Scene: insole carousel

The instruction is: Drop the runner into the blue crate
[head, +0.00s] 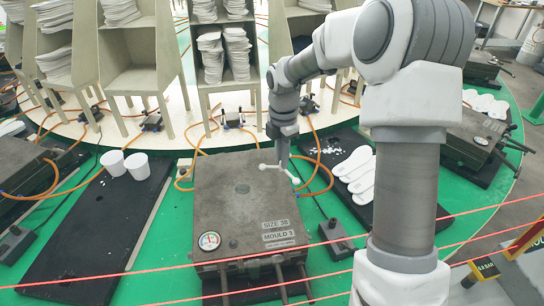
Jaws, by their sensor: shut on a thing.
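The runner (268,166) is a thin white branched piece with small rounded ends, over the back right part of the grey mould block. My gripper (284,166) points down and is shut on the runner. I cannot tell whether the runner touches the mould top or hangs just above it. No blue crate shows in the head view.
The mould block (225,205), marked size 38, has a gauge and front handles. White insoles (357,172) lie on a black mat to its right. Shelves (225,87) with insole stacks stand behind; orange hoses and red lines cross the scene.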

